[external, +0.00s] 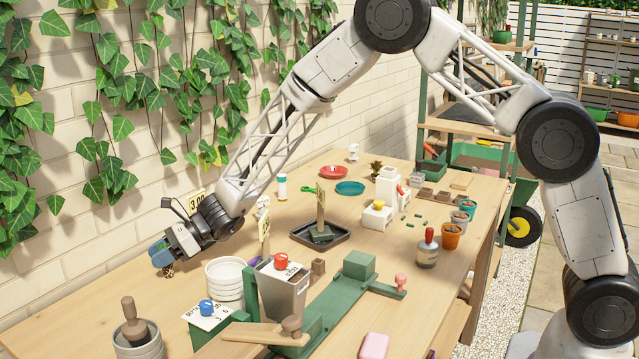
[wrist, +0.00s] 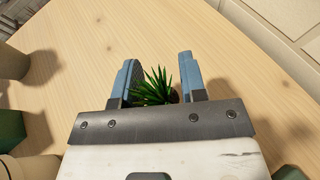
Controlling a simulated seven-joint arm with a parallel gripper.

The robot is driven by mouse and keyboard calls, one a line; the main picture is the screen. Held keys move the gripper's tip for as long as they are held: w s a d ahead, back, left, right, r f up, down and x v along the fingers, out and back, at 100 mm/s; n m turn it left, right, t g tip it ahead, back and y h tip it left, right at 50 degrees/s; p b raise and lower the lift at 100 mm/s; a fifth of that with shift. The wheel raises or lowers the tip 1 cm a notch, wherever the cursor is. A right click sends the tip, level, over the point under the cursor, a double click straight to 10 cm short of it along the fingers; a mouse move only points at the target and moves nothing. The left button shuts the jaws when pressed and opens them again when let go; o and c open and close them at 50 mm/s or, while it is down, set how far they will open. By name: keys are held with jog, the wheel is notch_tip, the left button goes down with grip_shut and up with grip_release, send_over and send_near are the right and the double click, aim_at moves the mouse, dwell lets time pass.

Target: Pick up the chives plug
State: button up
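My gripper (external: 163,252) reaches down over the far left part of the table. In the wrist view its two blue fingers (wrist: 157,82) stand apart, with a spiky green plant, apparently the chives plug (wrist: 155,86), between them. The leaves overlap the left finger's inner face, and a dark part lies close to the right finger. The metal bracket hides the plant's lower part. In the external view a small brown thing (external: 168,270) shows just below the fingertips. I cannot tell whether the fingers press on the plug or whether it rests on the table.
White stacked pots (external: 225,279), a grey bin (external: 283,290) and a green bench fixture (external: 345,290) stand right of the gripper. A pot with a wooden tamper (external: 135,325) is at the front left. A brick wall (external: 90,235) runs behind. Bare wood surrounds the gripper.

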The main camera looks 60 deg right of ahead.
jog(key=shift+a, duration=0.1)
dwell(0.5)
jog(key=shift+f, duration=0.1)
grip_shut()
